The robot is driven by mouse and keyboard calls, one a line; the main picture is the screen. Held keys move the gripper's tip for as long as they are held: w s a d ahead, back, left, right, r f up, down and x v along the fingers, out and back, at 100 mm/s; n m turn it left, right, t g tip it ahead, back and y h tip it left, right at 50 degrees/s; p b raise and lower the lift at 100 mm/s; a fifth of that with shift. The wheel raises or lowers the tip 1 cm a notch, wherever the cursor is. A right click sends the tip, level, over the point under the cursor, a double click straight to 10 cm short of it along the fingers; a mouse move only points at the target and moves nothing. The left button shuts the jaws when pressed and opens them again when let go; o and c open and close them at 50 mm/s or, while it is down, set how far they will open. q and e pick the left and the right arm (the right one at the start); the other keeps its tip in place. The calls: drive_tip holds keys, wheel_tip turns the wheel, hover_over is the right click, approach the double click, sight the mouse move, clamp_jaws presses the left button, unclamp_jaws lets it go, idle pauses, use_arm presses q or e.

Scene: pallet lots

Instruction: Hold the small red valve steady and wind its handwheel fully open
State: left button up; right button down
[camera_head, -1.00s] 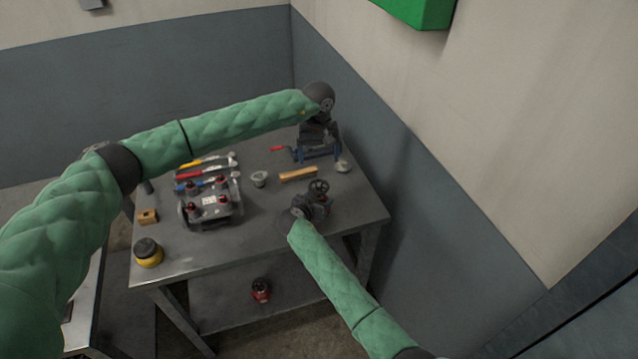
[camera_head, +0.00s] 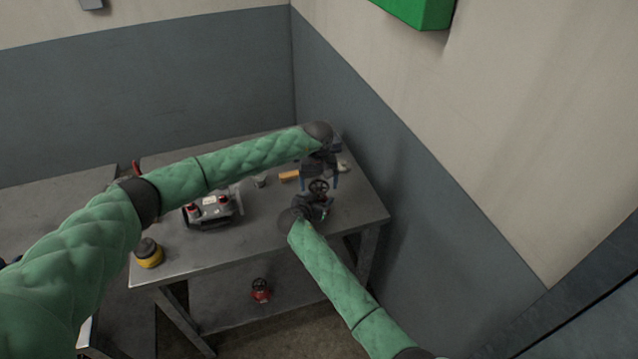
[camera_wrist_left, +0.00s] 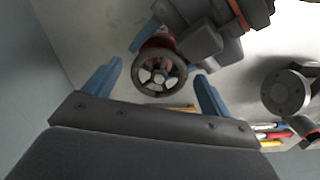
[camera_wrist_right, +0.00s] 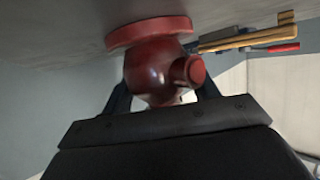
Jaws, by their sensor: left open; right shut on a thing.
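The small red valve stands on the table, its round red body (camera_wrist_right: 150,75) and flange (camera_wrist_right: 148,33) filling the right wrist view. My right gripper (camera_wrist_right: 163,92) is shut on the body from the side. The valve's dark spoked handwheel (camera_wrist_left: 160,72) faces up in the left wrist view and shows in the head view (camera_head: 318,187). My left gripper (camera_wrist_left: 157,68) is open above the handwheel, its blue fingers on either side of the rim. I cannot tell whether they touch it. In the head view the right gripper mostly hides the valve body.
A grey fixture (camera_head: 208,216) with red-topped parts stands left on the table (camera_head: 255,232). A yellow-and-black round container (camera_head: 149,254) is at the front left corner. Another red valve (camera_head: 260,290) sits on the lower shelf. A wall rises close on the right.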

sight(319, 186)
use_arm(q)
drive_tip(key=c, duration=1)
drive_tip(key=shift+n, duration=0.7)
drive_tip(key=o, duration=1)
wheel_tip(319, 186, up, 12)
